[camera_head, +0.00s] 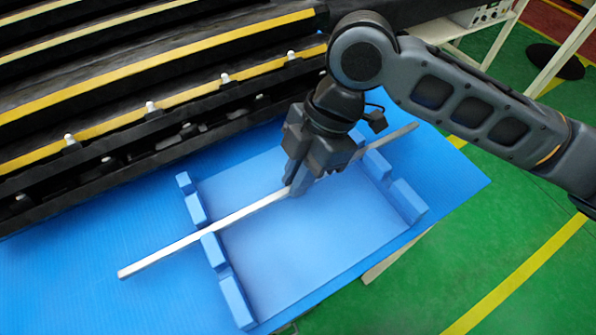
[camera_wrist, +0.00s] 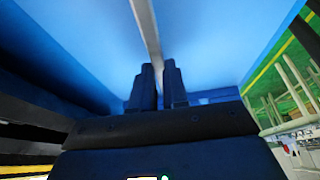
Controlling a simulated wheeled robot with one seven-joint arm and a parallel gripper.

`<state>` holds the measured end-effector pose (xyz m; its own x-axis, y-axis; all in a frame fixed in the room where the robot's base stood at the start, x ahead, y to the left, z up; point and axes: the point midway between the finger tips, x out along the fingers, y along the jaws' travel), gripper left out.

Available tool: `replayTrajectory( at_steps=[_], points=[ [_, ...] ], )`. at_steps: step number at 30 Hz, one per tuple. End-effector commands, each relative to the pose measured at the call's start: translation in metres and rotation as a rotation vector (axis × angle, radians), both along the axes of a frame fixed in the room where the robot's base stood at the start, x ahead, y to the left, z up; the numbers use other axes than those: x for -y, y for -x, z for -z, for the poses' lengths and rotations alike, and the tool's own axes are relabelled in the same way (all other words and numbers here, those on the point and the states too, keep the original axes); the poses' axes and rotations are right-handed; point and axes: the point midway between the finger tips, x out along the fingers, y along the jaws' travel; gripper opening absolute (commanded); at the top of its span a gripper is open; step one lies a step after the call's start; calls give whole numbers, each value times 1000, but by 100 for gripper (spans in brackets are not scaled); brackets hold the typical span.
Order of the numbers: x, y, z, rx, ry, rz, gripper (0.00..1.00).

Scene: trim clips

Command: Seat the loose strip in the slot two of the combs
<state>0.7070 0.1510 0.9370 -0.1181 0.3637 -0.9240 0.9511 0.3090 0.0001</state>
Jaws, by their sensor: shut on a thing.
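The loose strip (camera_head: 165,253) is long, thin and pale grey, and runs diagonally from lower left to upper right. My gripper (camera_head: 298,190) is shut on it near its middle. The left comb (camera_head: 236,298) and the right comb (camera_head: 408,203) are rows of blue blocks. At the left comb the strip crosses at the middle gap; at the right comb it passes between blocks, partly behind my gripper. I cannot tell whether it lies down in the slots or just above them. In the wrist view the strip (camera_wrist: 145,25) runs between my gripper's fingers (camera_wrist: 159,68).
The combs stand on a light blue plate (camera_head: 300,255) on a blue table (camera_head: 70,290). Black racks with yellow edges (camera_head: 130,70) and white knobs line the back left. The green floor (camera_head: 480,240) lies right of the table.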

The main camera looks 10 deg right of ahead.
Motion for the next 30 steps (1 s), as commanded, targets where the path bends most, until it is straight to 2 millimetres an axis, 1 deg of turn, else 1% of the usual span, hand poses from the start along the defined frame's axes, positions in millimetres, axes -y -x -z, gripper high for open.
replayTrajectory(
  at_steps=[1, 2, 9, 16, 20, 23, 30],
  points=[
    [0, 0, 3, 0, -1, 0, 0],
    [0, 0, 2, 0, 0, 0, 17],
    [0, 0, 1, 0, 0, 0, 39],
    [0, 0, 1, 0, 0, 0, 39],
    [1, -1, -5, 1, 0, 0, 39],
    [7, -3, -17, 2, -1, 0, 39],
    [24, -9, -63, 3, 0, 0, 39]
  ],
)
